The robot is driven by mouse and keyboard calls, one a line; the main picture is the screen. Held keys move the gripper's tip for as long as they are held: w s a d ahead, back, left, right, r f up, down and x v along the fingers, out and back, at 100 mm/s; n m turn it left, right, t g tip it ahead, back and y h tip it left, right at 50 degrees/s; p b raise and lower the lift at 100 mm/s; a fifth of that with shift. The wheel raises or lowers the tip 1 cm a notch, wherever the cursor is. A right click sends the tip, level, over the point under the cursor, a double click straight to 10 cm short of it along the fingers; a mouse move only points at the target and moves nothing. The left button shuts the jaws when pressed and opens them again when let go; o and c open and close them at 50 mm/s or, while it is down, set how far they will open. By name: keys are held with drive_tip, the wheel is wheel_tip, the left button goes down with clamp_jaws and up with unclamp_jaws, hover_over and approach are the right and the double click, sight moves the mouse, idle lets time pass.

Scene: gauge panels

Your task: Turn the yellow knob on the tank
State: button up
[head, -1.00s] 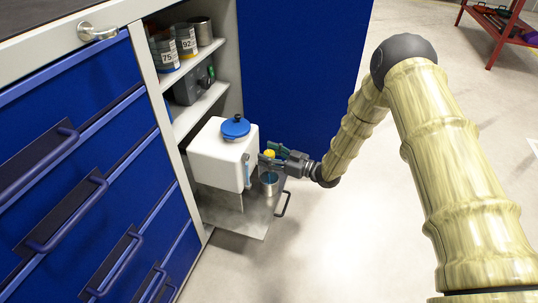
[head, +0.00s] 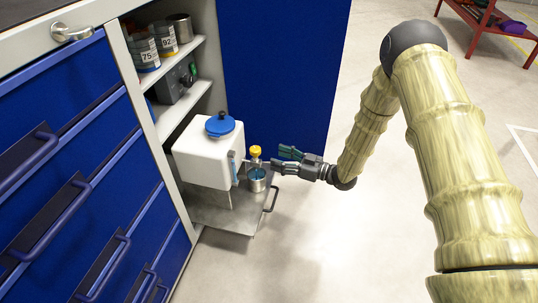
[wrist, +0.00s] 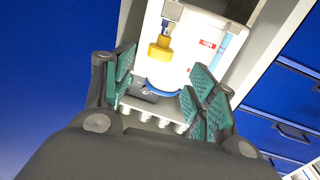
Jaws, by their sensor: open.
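The white tank (head: 207,158) with a blue lid (head: 220,125) stands on a metal pull-out tray (head: 218,213) in the open cabinet.
Shelves above the tank hold labelled cans (head: 146,54) and a dark box (head: 176,82). Blue drawers with handles (head: 60,215) stand to the left. A blue cabinet door (head: 275,75) is behind my gripper.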

drive_tip(key=shift+v, duration=1)
drive_tip(key=s+d+f+m+h+p, duration=0.1)
drive_tip(key=s+d+f+m+h, duration=0.15)
drive_tip(key=s+f+h, duration=0.35)
drive_tip(key=s+d+f+m+g+h+p, duration=0.1)
drive_tip(key=s+f+m, duration=0.35)
drive_tip(key=s, duration=0.25)
drive_tip(key=s+d+f+m+h+p, duration=0.1)
drive_tip(key=s+d+f+m+h, duration=0.1)
drive_tip(key=s+f+h, duration=0.35)
drive_tip(key=s+d+m+g+h+p, duration=0.1)
drive_tip(key=s+d+m+g+h, duration=0.2)
drive_tip(key=s, duration=1.1)
drive_tip(key=s+d+m+g, duration=0.1)
drive_tip(key=s+d+g, duration=0.3)
drive_tip(key=s, duration=0.9)
wheel_tip(320, 180, up, 38)
drive_tip(key=p, duration=3.8)
drive_tip(key=shift+s+f, duration=0.2)
drive_tip(key=shift+s, duration=0.3)
drive_tip(key=shift+a+h, duration=0.1)
drive_tip(key=shift+h, duration=0.15)
